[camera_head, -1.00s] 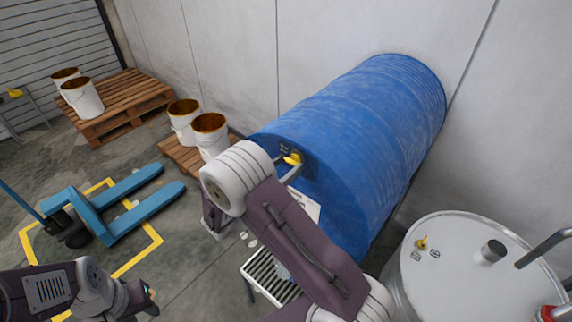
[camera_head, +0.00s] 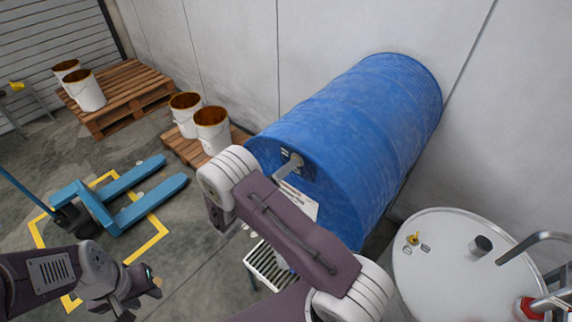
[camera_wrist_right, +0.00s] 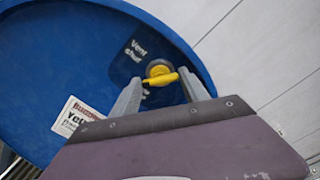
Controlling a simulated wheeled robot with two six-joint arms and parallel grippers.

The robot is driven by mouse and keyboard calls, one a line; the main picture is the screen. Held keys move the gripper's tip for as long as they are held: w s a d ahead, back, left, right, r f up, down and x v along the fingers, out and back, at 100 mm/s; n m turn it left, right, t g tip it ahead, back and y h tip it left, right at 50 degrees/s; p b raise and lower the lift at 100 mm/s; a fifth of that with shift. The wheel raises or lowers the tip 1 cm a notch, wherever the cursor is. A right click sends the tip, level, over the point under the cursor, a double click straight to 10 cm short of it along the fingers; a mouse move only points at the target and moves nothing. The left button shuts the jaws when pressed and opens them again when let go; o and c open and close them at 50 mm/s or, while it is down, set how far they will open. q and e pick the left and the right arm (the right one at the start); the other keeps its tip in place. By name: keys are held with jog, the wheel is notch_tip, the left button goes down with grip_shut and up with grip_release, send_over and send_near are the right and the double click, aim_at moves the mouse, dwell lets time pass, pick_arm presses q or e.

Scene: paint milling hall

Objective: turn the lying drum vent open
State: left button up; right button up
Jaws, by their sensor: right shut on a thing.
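The blue drum (camera_head: 350,120) lies on its side against the wall, its flat end toward me. It also fills the left of the right wrist view (camera_wrist_right: 60,60). The yellow vent lever (camera_wrist_right: 160,79) is on that end, roughly level in the wrist picture, beside a dark label reading "Vent shut". My right gripper (camera_wrist_right: 162,90) has a finger on each side of the lever and is shut on it. In the head view the right gripper (camera_head: 290,164) hides the lever. My left gripper (camera_head: 146,292) hangs low at left, away from the drum; its jaw opening is unclear.
A white drum (camera_head: 450,265) stands upright at right, with pipework beside it. A slatted stand (camera_head: 268,266) is below the blue drum's end. A blue pallet jack (camera_head: 120,205) and pallets (camera_head: 125,100) with white buckets (camera_head: 213,130) are at left. Floor between is clear.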

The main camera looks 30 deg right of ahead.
jog(key=shift+f+n+p, duration=0.1)
jog(key=shift+n+p, duration=1.05)
jog(key=shift+n, duration=2.05)
jog(key=o, duration=1.4)
jog(key=shift+n, duration=0.3)
jog(key=b+v, duration=0.4)
jog(key=v, duration=0.5)
